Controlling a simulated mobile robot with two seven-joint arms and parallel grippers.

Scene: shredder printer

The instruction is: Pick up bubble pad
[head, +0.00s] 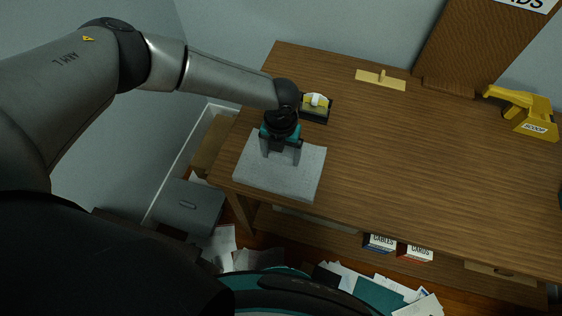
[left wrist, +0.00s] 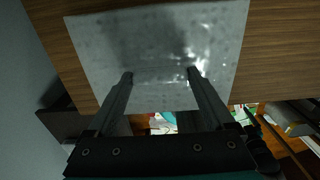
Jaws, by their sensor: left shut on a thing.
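The bubble pad (head: 268,181) is a flat, square, pale grey sheet at the left front corner of the wooden table, partly over its edge. In the left wrist view the bubble pad (left wrist: 92,50) shows round spots and a glossy patch. My left gripper (head: 281,156) comes down onto the pad's back part and is shut on it, with its fingers well apart. In the left wrist view the fingertips of my left gripper (left wrist: 160,74) lie against the pad. I cannot tell whether the pad is lifted clear of the table. My right gripper is not in view.
A dark tray (head: 318,118) with a yellow and white item stands just behind the gripper. A yellow plate with a handle (head: 380,80) and a yellow scoop (head: 523,112) lie farther back. The table's middle (head: 420,150) is clear. Papers and a grey bin (head: 188,206) are below.

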